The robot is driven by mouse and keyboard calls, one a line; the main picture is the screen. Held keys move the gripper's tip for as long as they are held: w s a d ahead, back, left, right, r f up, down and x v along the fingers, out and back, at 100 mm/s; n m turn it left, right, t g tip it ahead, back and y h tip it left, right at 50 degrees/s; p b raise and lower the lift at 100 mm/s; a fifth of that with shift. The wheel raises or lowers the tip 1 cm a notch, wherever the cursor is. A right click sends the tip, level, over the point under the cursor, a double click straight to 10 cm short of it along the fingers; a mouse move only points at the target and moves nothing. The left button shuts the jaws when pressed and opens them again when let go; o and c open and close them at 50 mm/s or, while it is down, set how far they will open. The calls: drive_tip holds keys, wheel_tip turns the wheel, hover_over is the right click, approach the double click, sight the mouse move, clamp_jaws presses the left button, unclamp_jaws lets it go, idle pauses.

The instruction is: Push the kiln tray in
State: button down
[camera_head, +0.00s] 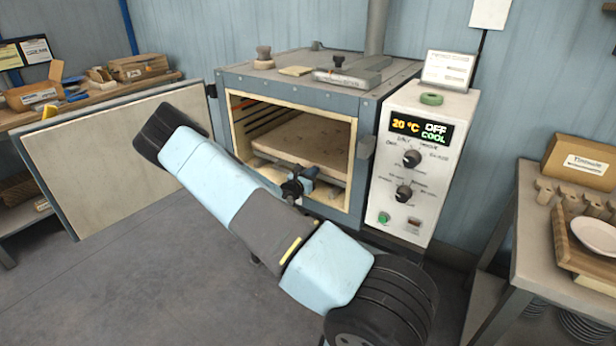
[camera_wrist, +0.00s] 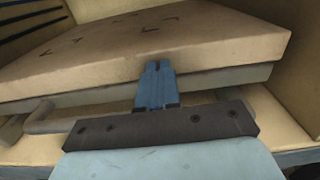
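The kiln tray (camera_head: 305,142), a beige slab on a grey metal frame, sits inside the open kiln chamber. In the wrist view its beige slab (camera_wrist: 200,40) fills the upper part, with a grey handle bar (camera_wrist: 45,120) along the front below it. My gripper (camera_head: 308,173) is at the chamber mouth, in front of the tray. In the wrist view its blue fingers (camera_wrist: 156,72) are together, with their tips at the slab's front edge. Whether they touch it I cannot tell. Nothing shows between them. The tray's back edge is hidden in the head view.
The kiln door (camera_head: 115,150) stands wide open to the left. The control box (camera_head: 418,160) on the right reads 20 °C, OFF, COOL. A workbench (camera_head: 90,98) stands at the left and a table (camera_head: 505,240) with a white plate at the right. Floor is clear at left front.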

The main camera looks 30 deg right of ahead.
drive_tip(key=shift+s+d+r, duration=0.1)
drive_tip(key=shift+s+d, duration=0.05)
drive_tip(key=shift+d, duration=0.15)
drive_tip(key=v, duration=1.4)
drive_tip(key=s+r+m+g+y, duration=0.6)
drive_tip(key=s+r+m+g, duration=0.3)
drive_tip(key=s+r+m, duration=0.65)
drive_tip(key=s+a+r+m+t+y, duration=0.3)
drive_tip(key=s+a+r+m+y, duration=0.1)
drive_tip(key=s+r, duration=0.5)
drive_tip(key=s+a+r+m+t+y, duration=0.2)
drive_tip(key=s+a+r+m+y, duration=0.2)
drive_tip(key=s+a+r, duration=0.3)
drive_tip(key=shift+s+a+r+t+y, duration=0.4)
drive_tip(key=shift+s+r+y, duration=0.85)
drive_tip(key=shift+r, duration=1.75)
